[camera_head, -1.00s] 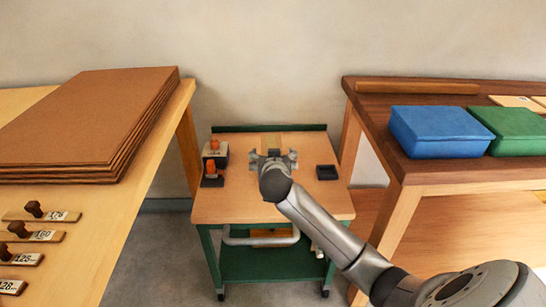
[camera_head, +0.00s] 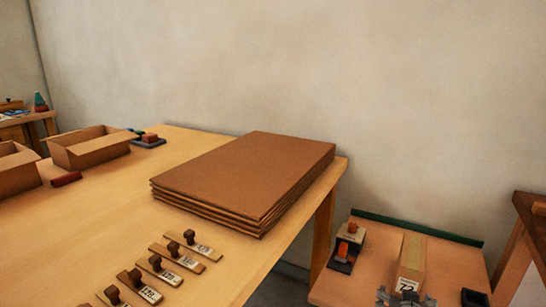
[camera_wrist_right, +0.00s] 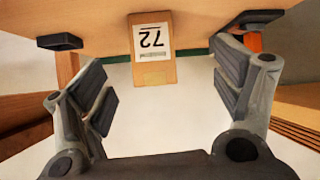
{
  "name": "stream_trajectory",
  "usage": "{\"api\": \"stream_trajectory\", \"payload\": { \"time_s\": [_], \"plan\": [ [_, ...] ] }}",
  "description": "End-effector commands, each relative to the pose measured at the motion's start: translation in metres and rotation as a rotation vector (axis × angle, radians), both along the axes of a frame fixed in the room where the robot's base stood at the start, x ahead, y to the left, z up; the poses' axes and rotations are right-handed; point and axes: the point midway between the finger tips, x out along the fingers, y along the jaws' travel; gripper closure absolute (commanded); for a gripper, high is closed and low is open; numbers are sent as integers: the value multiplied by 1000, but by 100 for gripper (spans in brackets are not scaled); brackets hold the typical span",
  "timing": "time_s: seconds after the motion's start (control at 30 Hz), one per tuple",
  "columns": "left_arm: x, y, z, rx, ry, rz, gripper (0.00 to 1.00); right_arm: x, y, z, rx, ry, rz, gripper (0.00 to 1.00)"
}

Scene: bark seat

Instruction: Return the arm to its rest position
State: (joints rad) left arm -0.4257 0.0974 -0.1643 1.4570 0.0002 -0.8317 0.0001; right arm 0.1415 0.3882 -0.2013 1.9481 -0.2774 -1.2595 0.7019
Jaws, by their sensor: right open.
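My right gripper (camera_head: 405,299) shows at the bottom edge of the head view, over the small green-edged cart (camera_head: 372,236). In the right wrist view my right gripper (camera_wrist_right: 165,95) has its two fingers wide apart with nothing between the pads. A tan box (camera_head: 413,250) labelled 72 lies on the cart just beyond it. The box (camera_wrist_right: 155,73) also shows in the wrist view, past the fingers and apart from them. Most of the right arm is out of the head view. My left gripper is not in view.
On the cart, an orange-topped stamp (camera_head: 342,252) stands left of the box and a black tray (camera_head: 474,298) right. The left table holds stacked brown boards (camera_head: 250,175), numbered knobbed strips (camera_head: 155,268) and an open carton (camera_head: 90,150). A dark-topped table edge (camera_head: 530,225) is at right.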

Motion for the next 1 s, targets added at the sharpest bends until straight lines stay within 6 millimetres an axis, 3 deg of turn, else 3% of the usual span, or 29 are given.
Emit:
{"api": "stream_trajectory", "payload": {
  "time_s": [0.03,0.2,0.3,0.5,0.8,1.0],
  "plan": [
    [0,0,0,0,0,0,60,-26,16,-23,14,72,39,15],
    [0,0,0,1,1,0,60,-111,62,-74,45,293,181,15],
    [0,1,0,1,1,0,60,-160,84,-91,67,406,266,15],
    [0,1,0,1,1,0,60,-233,113,-105,103,558,400,15],
    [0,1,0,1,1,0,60,-311,140,-105,152,700,549,15],
    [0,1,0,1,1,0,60,-295,141,-150,149,714,544,15]
  ]
}}
